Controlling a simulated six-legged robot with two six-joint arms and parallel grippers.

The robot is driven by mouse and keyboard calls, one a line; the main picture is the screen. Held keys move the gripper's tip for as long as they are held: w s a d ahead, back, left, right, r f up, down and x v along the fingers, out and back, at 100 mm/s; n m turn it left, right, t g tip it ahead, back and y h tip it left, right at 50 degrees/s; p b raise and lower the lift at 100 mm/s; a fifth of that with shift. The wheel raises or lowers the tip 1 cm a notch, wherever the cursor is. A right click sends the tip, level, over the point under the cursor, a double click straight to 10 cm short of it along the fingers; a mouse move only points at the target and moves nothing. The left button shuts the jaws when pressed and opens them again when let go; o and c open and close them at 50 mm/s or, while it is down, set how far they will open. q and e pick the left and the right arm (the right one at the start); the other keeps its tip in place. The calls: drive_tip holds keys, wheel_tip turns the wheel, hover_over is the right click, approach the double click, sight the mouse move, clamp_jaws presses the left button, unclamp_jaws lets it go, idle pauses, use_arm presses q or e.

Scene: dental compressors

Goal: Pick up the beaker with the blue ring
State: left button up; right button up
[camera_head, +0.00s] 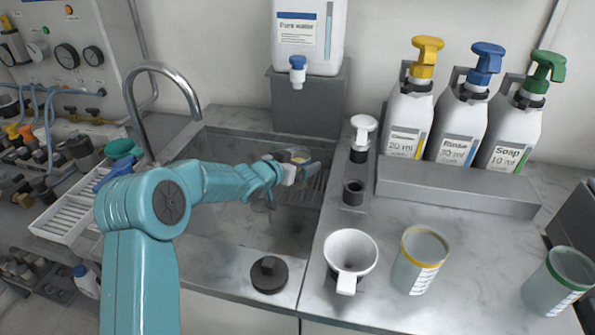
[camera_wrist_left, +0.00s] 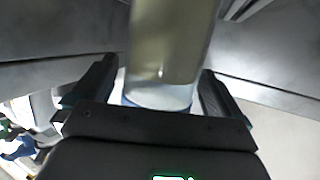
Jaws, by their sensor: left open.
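My left gripper (camera_head: 297,168) reaches over the sink, and its jaws are open. In the left wrist view a clear beaker with a blue ring (camera_wrist_left: 163,60) stands between the two open fingers of the gripper (camera_wrist_left: 157,78). Its blue-ringed end is close to the palm, and it holds something pale yellowish. I cannot tell whether either finger touches it. In the head view the gripper mostly hides this beaker, with only a small tan part (camera_head: 299,156) showing at the jaws. My right gripper is in neither view.
The sink (camera_head: 225,235) has a curved faucet (camera_head: 160,75). Pump bottles (camera_head: 462,125) and a water tank (camera_head: 308,35) stand behind. A black stopper (camera_head: 269,274) lies in front.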

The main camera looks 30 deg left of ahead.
use_arm(q)
drive_tip(key=shift+c, duration=0.3)
drive_tip(key=c, duration=1.2)
wheel_tip(320, 180, up, 10)
drive_tip(key=p, duration=0.4)
drive_tip(key=shift+r, duration=0.1)
drive_tip(key=shift+c, duration=0.2)
